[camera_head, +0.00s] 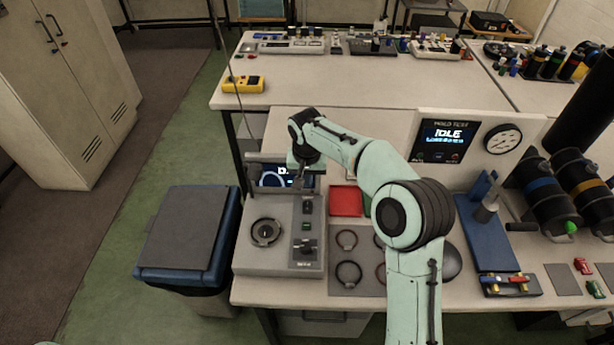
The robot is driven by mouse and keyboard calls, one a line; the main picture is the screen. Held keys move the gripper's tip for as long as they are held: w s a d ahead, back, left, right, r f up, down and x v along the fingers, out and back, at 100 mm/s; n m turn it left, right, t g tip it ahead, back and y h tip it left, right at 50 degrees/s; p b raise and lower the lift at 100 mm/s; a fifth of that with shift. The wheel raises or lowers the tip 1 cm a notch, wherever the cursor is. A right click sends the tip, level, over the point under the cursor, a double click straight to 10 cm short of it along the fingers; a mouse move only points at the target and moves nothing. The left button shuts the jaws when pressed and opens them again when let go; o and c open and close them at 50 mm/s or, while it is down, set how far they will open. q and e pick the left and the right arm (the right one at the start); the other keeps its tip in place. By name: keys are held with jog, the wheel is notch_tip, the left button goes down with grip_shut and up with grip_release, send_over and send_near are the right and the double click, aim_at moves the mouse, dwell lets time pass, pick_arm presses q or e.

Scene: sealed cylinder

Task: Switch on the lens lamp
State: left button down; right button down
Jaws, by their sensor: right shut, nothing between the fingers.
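The grey tester unit (245,259) stands at the left end of the bench. It has a round dark ring seat (266,232), a column of small controls with a green-lit button (306,226), and a dark knob (306,248) at the front. Its lit screen (272,179) is at the back. I cannot tell which control is the lens lamp switch. My right gripper (304,178) is shut and empty, above the back of the unit in front of the screen, partly covering it. It appears apart from the controls. My left gripper is out of view.
A red tray (346,201) and a grey mat with several rings (347,240) lie right of the unit, partly behind my arm. A panel reading IDLE (447,134) stands at the back. A blue-grey bin (187,230) stands left of the bench.

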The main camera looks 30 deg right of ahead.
aim_at(307, 204)
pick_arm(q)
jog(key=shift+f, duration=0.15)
pick_arm(e)
jog(key=f, duration=0.3)
jog(key=w+f, duration=0.1)
jog(key=f, duration=0.5)
jog(key=shift+w+d+f, duration=0.15)
jog(key=shift+d+f, duration=0.25)
jog(key=shift+f, duration=0.1)
jog(key=shift+w+f, duration=0.1)
jog(key=shift+f, duration=0.1)
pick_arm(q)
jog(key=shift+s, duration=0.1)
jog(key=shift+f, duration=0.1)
pick_arm(e)
jog(key=shift+s+a+f+b, duration=0.1)
jog(key=shift+s+a+b, duration=0.1)
jog(key=shift+s+b, duration=0.2)
jog(key=shift+s+a+r, duration=0.2)
jog(key=shift+s+r, duration=0.05)
jog(key=shift+s, duration=0.15)
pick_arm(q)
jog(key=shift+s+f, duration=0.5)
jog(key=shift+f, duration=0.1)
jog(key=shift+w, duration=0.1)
pick_arm(e)
jog(key=shift+w+r, duration=0.1)
jog(key=shift+w, duration=0.05)
